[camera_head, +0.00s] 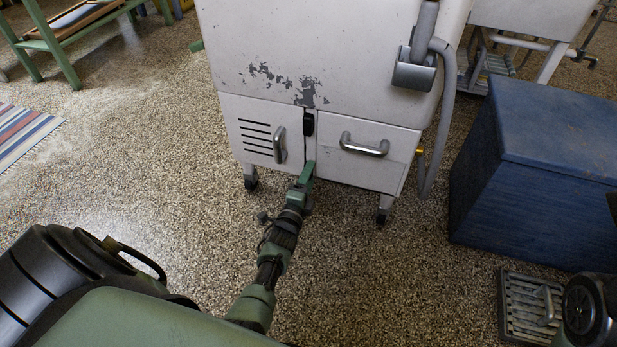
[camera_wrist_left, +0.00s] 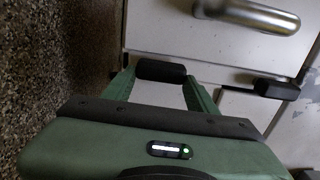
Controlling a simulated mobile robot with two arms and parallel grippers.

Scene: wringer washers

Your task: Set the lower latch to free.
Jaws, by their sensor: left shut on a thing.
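The white washer cabinet (camera_head: 320,60) stands ahead, with a slotted door (camera_head: 258,128) at its lower left and a drawer panel (camera_head: 365,170) beside it. The black upper latch (camera_head: 309,124) sits upright on the seam between them; it also shows in the left wrist view (camera_wrist_left: 277,89). My left gripper (camera_head: 308,172) is at the seam's lower end. In the left wrist view it (camera_wrist_left: 160,78) is shut on the black lower latch (camera_wrist_left: 160,71), which lies between its fingertips. The head view hides this latch behind the gripper. My right gripper is out of view.
A silver door handle (camera_head: 280,145) and drawer handle (camera_head: 364,146) stick out on either side of the seam. A grey hose (camera_head: 436,120) hangs at the cabinet's right. A blue chest (camera_head: 545,170) and a metal grate (camera_head: 522,310) stand right.

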